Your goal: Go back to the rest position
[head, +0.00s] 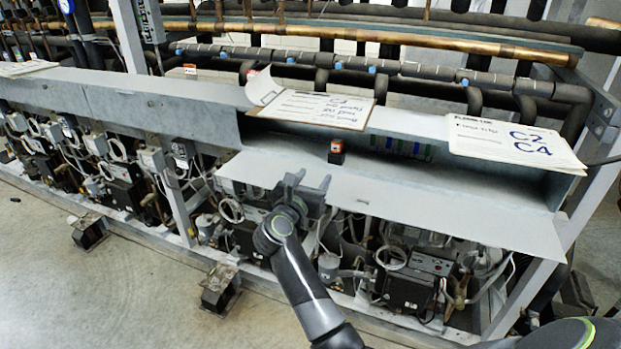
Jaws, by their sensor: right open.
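My right gripper (301,185) is in the middle of the head view, at the end of a dark arm that comes up from the bottom right. Its two fingers are apart with nothing between them. It is over the front edge of the grey metal shelf (440,195). A small red and black block (336,151) stands upright on the shelf, beyond the gripper and a little to its right, apart from the fingers. My left gripper is not in the head view.
The compressor rack has a clipboard (312,108) and paper cards (515,142) on its top ledge. Copper and dark insulated pipes (400,68) run behind. Compressors, hoses and cables crowd below the shelf (410,290). The floor (60,270) at left front is mostly clear.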

